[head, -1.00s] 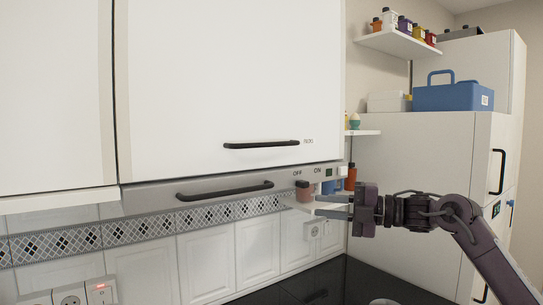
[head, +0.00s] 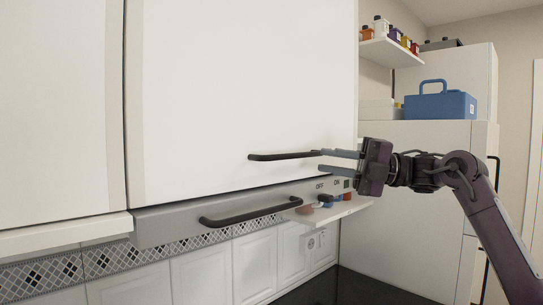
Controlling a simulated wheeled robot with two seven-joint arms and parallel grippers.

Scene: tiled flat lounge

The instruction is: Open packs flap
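The packs flap (head: 240,80) is a large white upper cabinet front and looks closed. Its black bar handle (head: 283,156) runs along the lower right part of the flap. My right gripper (head: 321,160) comes in from the right, its two grey fingers apart and pointing left. The upper fingertip overlaps the right end of the handle in the head view; I cannot tell whether it touches. The flap's label is hidden behind the fingers. My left gripper is out of view.
Below the flap is a grey hood panel (head: 165,225) with its own dark handle (head: 250,214) and an ON/OFF switch (head: 325,198). Another white cabinet door (head: 55,110) is at left. At right, a blue toolbox (head: 440,106) stands on a white tall cabinet, below a shelf (head: 388,50) with small jars.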

